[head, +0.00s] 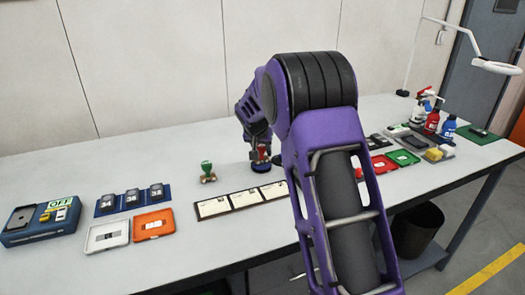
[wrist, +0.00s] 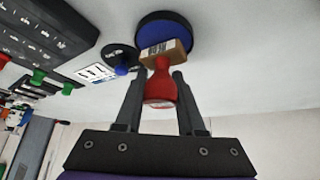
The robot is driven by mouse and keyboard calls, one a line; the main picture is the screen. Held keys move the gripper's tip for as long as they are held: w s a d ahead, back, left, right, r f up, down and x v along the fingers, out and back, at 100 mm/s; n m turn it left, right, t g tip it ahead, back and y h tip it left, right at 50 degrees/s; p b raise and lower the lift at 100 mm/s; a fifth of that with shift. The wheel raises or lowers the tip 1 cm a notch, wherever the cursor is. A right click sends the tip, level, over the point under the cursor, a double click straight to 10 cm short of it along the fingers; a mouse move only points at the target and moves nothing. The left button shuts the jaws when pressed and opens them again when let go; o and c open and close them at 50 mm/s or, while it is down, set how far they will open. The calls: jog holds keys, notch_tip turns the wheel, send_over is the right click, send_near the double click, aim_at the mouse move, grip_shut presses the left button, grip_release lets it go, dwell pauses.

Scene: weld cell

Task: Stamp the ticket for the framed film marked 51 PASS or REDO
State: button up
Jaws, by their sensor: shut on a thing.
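My gripper (wrist: 158,88) is shut on the red handle of a stamp (wrist: 160,86) with a wooden block at its end. The block overlaps a round blue ink pad (wrist: 166,24) in the wrist view; I cannot tell if they touch. A green-handled stamp (head: 207,171) stands upright left of my gripper in the head view. A strip of white tickets (head: 240,201) lies in front of it. A blue rack (head: 104,207) holds dark framed films (head: 133,197); their numbers are too small to read surely. A white tray (head: 92,244) and an orange tray (head: 141,235) lie in front.
A blue box (head: 20,236) with an OFF sign stands at the far left. A red tray (head: 380,164), a green tray (head: 403,157) and several bottles stand at the right. A lamp (head: 495,67) overhangs the right end. Bare table shows behind the tickets.

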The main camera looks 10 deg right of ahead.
jog(key=shift+f, duration=0.55)
dwell(0.8)
jog(key=shift+r, duration=0.1)
notch_tip(320, 180, up, 7)
jog(key=p, duration=0.3)
dwell(0.5)
